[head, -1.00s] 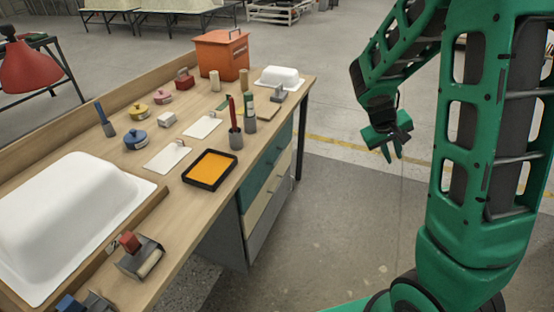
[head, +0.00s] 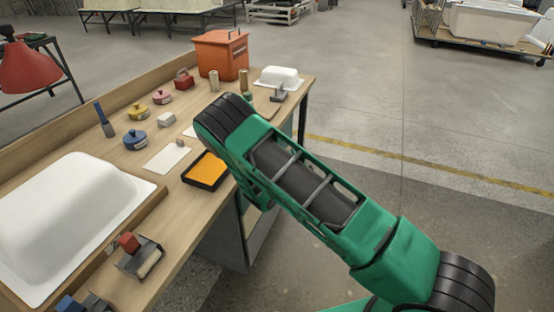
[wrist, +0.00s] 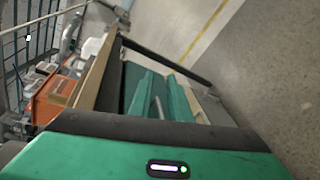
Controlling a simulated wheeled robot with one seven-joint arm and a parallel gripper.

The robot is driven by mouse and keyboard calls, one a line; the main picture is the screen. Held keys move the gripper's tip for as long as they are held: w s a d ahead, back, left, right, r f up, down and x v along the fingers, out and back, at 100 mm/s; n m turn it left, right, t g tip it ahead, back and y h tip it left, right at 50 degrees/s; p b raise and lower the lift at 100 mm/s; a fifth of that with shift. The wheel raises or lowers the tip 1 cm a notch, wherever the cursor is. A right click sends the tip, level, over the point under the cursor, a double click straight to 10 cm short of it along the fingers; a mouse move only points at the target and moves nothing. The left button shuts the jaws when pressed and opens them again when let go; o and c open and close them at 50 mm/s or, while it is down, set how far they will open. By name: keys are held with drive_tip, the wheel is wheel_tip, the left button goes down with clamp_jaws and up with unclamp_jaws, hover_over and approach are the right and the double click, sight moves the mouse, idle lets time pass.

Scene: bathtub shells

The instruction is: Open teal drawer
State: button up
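The teal drawer (wrist: 132,72) shows in the wrist view as a teal front behind and around my fingertips. In the head view my green arm hides it. My gripper (wrist: 162,88) is in front of the drawer, its two green fingers apart. A thin grey bar, apparently the drawer handle (wrist: 158,107), shows between the fingers; I cannot tell whether they touch it. The drawer appears closed, though its edges are partly hidden. The gripper itself is hidden behind my arm in the head view.
The workbench (head: 185,228) carries a white tub shell (head: 70,220), a black tray with orange inside (head: 206,170), an orange box (head: 221,55) and several small tools. A pale drawer (head: 250,219) shows below my arm. The floor at right is open.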

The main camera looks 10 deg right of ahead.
drive_tip(key=a+f+n+t+y, duration=0.2)
drive_tip(key=a+f+n+y, duration=0.1)
drive_tip(key=a+f+n, duration=0.4)
drive_tip(key=w, duration=0.3)
drive_tip(key=w+d+m, duration=0.1)
drive_tip(key=w, duration=0.3)
drive_tip(key=w+d+f+m, duration=0.1)
drive_tip(key=w, duration=0.2)
drive_tip(key=shift+w, duration=0.3)
